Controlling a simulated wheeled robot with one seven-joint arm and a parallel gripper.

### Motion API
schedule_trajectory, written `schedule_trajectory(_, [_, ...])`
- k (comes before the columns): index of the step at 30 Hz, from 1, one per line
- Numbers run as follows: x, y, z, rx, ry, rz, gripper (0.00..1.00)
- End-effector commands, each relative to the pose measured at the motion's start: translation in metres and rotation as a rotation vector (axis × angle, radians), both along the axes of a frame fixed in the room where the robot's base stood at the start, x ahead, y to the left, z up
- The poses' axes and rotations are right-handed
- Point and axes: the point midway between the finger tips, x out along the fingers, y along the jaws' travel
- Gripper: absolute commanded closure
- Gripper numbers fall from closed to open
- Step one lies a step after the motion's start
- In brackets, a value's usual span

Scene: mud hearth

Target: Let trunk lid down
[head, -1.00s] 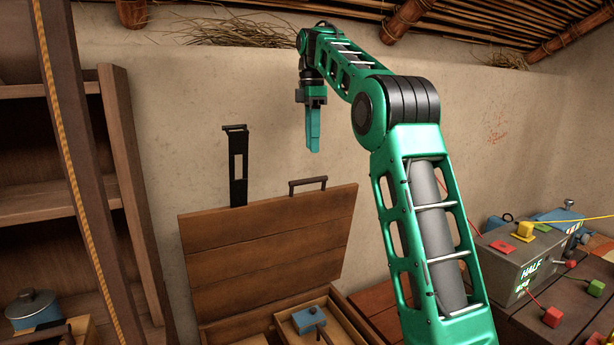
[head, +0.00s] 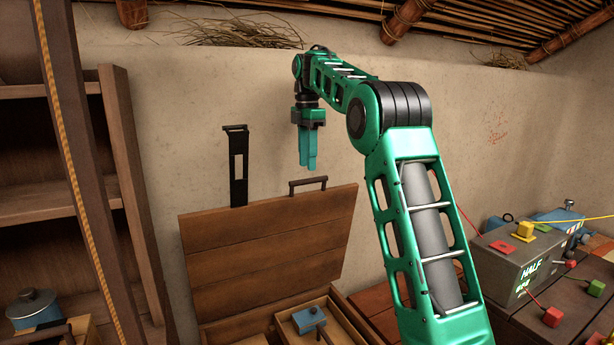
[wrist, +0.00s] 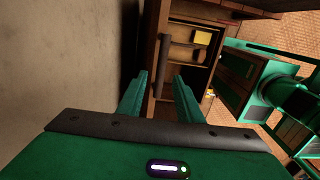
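The wooden trunk lid (head: 265,235) stands raised, tilted back near the mud wall, with a dark handle (head: 308,181) on its top edge. The open trunk (head: 255,325) is below it, partly out of frame. My gripper (head: 308,168) points down just above the handle in the head view. In the wrist view my gripper (wrist: 158,95) has its two teal fingers apart, with nothing held. The handle (wrist: 162,62) shows as a dark bar beyond the fingertips, lined up with the gap between them. I see no contact with it.
A black slotted strap (head: 236,165) rises behind the lid's left side. Wooden shelves (head: 50,205) and a blue pot (head: 33,306) are at left. A grey box (head: 520,262) with coloured blocks stands at right.

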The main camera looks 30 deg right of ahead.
Motion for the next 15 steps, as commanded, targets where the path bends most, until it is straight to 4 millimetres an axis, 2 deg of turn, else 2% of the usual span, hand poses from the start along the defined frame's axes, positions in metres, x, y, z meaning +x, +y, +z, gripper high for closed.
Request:
schedule_trajectory(6, [-0.001, 0.001, -0.03, 0.0, 0.002, 0.0, 0.68])
schedule_trajectory(15, [-0.001, 0.0, -0.046, 0.0, 0.001, -0.001, 0.68])
